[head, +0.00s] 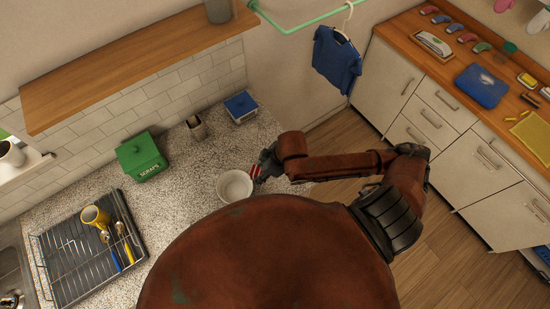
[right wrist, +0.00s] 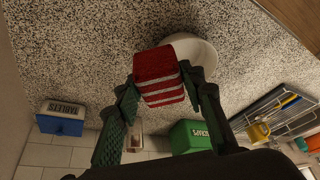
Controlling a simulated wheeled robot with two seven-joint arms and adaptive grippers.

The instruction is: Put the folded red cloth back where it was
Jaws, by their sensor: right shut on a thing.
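The folded red cloth (right wrist: 158,75), with white stripes, is between the fingers of my right gripper (right wrist: 163,92) in the right wrist view. The fingers are shut on its two sides. In the head view a bit of the cloth (head: 256,171) shows at my right gripper (head: 262,168), just right of the white bowl (head: 235,186), over the speckled counter (head: 200,160). In the right wrist view the bowl (right wrist: 200,52) is partly hidden behind the cloth. I cannot tell whether the cloth touches the counter or the bowl. My left gripper is not in view.
A green scraps box (head: 140,157), a small holder (head: 196,128) and a blue tablets box (head: 241,106) stand along the tiled wall. A dish rack (head: 75,262) with a yellow mug (head: 95,216) is at the left. A wooden shelf (head: 130,65) overhangs the counter. Bare counter lies left of the bowl.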

